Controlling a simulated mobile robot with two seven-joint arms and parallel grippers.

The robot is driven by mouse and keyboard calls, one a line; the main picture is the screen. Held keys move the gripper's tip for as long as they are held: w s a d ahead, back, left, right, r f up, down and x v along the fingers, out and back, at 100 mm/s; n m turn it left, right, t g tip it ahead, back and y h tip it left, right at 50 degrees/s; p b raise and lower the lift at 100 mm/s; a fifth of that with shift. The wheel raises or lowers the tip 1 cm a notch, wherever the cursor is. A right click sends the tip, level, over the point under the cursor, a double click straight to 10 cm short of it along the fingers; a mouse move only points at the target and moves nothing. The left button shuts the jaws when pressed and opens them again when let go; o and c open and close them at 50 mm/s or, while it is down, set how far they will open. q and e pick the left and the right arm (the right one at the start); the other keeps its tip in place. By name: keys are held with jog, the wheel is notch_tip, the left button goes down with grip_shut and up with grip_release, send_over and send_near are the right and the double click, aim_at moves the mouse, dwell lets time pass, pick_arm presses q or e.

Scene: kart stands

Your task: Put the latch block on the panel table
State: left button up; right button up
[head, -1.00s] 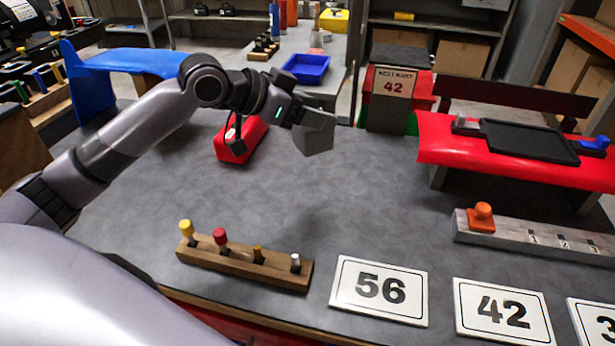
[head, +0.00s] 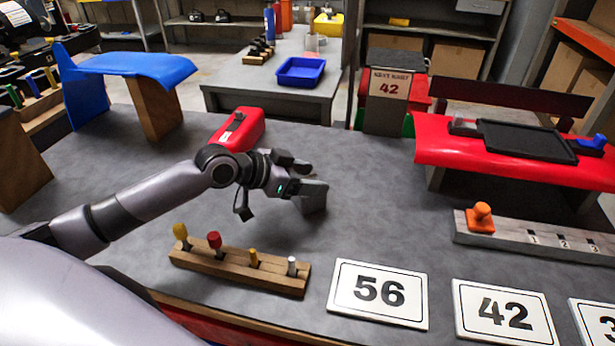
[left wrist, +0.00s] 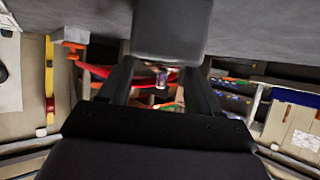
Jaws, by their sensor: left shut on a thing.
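The latch block (head: 314,198) is a plain dark grey block. My left gripper (head: 298,188) is shut on it, low over the middle of the grey-topped table (head: 375,200), which I take to be the panel table. In the left wrist view the block (left wrist: 172,28) sits between the two dark fingers, with the grey surface behind it. I cannot tell whether its lower edge touches the tabletop. My right gripper is not in view.
A wooden rack (head: 235,267) with several knobbed pegs stands in front of the arm. A red case (head: 237,129) lies behind it. Number cards (head: 378,294) lie at the front. A red bench (head: 440,150) stands at right. The table's middle is clear around the block.

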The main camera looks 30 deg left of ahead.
pick_arm(q)
jog(key=shift+r, duration=0.1)
jog(key=shift+f, duration=0.2)
jog(key=o, duration=1.2)
jog(key=shift+r, duration=0.15)
jog(key=v, duration=1.2)
jog(key=shift+w, duration=0.1)
